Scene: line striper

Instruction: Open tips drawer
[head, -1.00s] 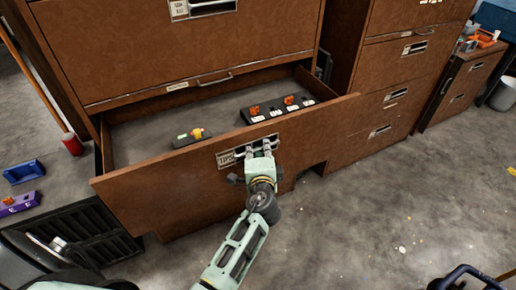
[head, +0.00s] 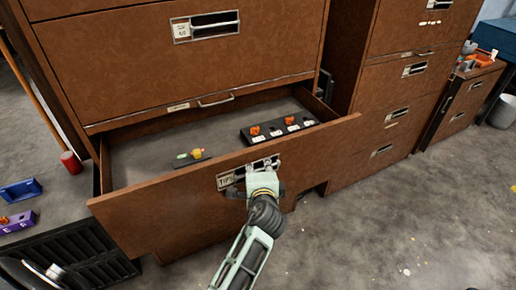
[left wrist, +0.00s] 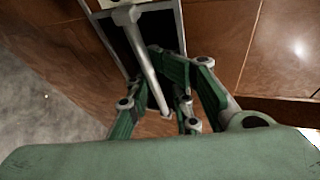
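The tips drawer (head: 160,207) is a brown drawer pulled well out of the cabinet, with its inside showing from above. Its front carries a label reading TIPS (head: 225,181) and a metal handle (head: 238,174). My left gripper (head: 262,171) is at the right part of this handle. In the left wrist view the pale handle bar (left wrist: 146,62) runs between the green fingers (left wrist: 168,75), which look closed around it; the exact contact is partly hidden. My right gripper is in neither view.
Inside the drawer lie a black block with orange pieces (head: 280,129) and a small dark item with a yellow top (head: 193,157). Left are a red cylinder (head: 71,162), a blue tray (head: 20,190) and a purple block (head: 17,222). Floor is open at right.

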